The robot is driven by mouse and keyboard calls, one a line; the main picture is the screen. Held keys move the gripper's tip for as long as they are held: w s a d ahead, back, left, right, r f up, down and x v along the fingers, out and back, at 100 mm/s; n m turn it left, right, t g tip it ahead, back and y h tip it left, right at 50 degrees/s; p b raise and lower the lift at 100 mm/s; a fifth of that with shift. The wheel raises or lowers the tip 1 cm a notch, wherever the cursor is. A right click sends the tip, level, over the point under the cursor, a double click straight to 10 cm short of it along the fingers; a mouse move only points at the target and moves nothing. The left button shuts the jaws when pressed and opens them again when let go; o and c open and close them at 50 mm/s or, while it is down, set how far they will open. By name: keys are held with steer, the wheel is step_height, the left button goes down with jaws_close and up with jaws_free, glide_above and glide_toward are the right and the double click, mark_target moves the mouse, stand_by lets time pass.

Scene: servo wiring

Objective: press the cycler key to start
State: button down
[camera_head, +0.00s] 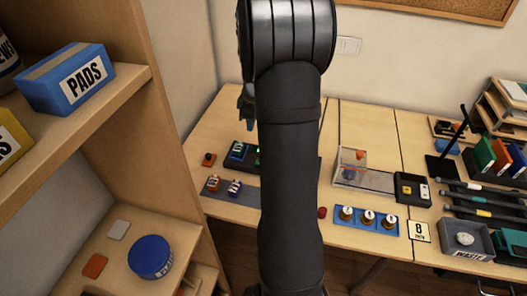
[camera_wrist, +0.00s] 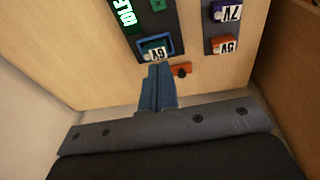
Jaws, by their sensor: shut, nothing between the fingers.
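The cycler appears to be the dark panel (camera_wrist: 180,40) in the wrist view, with a lit green display (camera_wrist: 122,14) whose text is cut by the frame. A teal-rimmed bay (camera_wrist: 155,48) on it holds a block with a white label. A small green square (camera_wrist: 183,17) marked with a cross is on the panel; I cannot tell if it is the key. In the head view my arm hides part of the cycler (camera_head: 239,151).
A grey strip (camera_wrist: 223,30) holds a purple and an orange-red labelled block. A clear-covered box (camera_head: 352,165), a blue tray (camera_head: 362,228) with brass knobs and a black box (camera_head: 412,190) stand to the right. A wooden shelf (camera_head: 120,90) rises at the left.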

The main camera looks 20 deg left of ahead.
step_height(320, 180, down, 4)
steer(key=a+m+t+y, duration=0.2)
steer(key=m+t, duration=0.1)
steer(key=t, duration=0.2)
steer(key=shift+s+d+f+m+t+h, duration=0.2)
steer(key=shift+d+m+t+h, duration=0.1)
steer(key=shift+d+m+t, duration=0.4)
steer(key=shift+s+d+f+m+t+h, duration=0.15)
steer(key=shift+d+m+t+h, duration=0.25)
steer(key=shift+d, duration=0.55)
steer(key=shift+s+d+f+m+t+h, duration=0.1)
steer(key=shift+d+f+m+t+h, duration=0.1)
steer(key=shift+d+m+t, duration=0.4)
steer(key=shift+d, duration=0.2)
steer(key=shift+w+f, duration=0.1)
steer(key=shift+f, duration=4.3)
steer(key=shift+f, duration=0.15)
steer(key=shift+f, duration=0.3)
